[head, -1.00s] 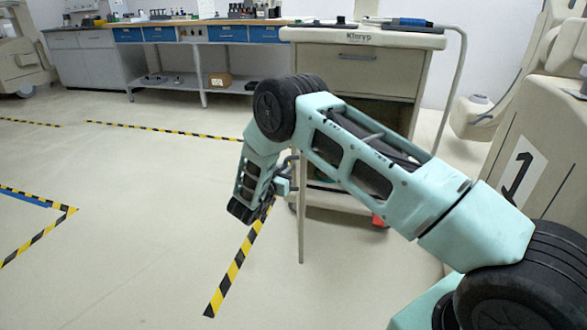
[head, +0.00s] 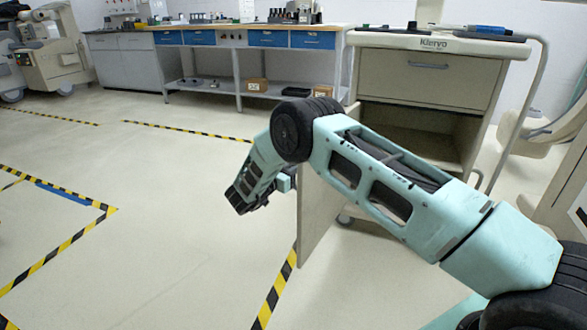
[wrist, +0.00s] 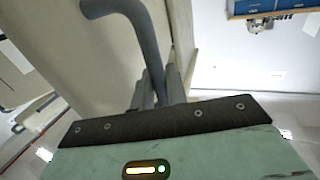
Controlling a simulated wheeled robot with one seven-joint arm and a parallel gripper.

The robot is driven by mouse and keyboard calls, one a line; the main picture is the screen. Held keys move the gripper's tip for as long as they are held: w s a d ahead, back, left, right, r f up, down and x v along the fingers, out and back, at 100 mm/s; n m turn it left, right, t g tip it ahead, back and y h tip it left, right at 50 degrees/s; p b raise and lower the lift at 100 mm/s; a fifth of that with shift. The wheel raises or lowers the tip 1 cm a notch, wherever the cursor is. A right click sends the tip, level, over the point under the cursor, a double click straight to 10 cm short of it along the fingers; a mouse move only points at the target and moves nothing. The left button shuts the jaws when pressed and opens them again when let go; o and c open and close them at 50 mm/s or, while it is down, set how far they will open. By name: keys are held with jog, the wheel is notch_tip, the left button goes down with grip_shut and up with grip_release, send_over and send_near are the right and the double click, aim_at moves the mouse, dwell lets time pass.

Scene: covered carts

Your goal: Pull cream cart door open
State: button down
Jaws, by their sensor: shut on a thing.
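The cream cart (head: 405,72) stands right of centre in the head view, with its drawer front closed above an open lower compartment (head: 415,125). Its door (head: 318,215) is swung out toward me, seen at a steep angle and partly covered by my arm. My gripper (head: 289,183) is at the door's left side. In the wrist view my gripper (wrist: 160,92) is shut on the grey curved door handle (wrist: 148,45), beside the cream door panel (wrist: 70,40). The head view hides most of the handle.
A long workbench (head: 240,85) with blue drawers stands at the back. Beige equipment (head: 545,150) stands close at the right. Yellow-black floor tape (head: 275,290) runs below the door.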

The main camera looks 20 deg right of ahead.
jog(key=c, duration=1.8)
grip_release()
jog(key=shift+o, duration=0.2)
jog(key=p+v, duration=0.2)
jog(key=v, duration=1.5)
jog(key=shift+a+p, duration=0.15)
jog(key=shift+p, duration=0.2)
jog(key=shift+s, duration=0.1)
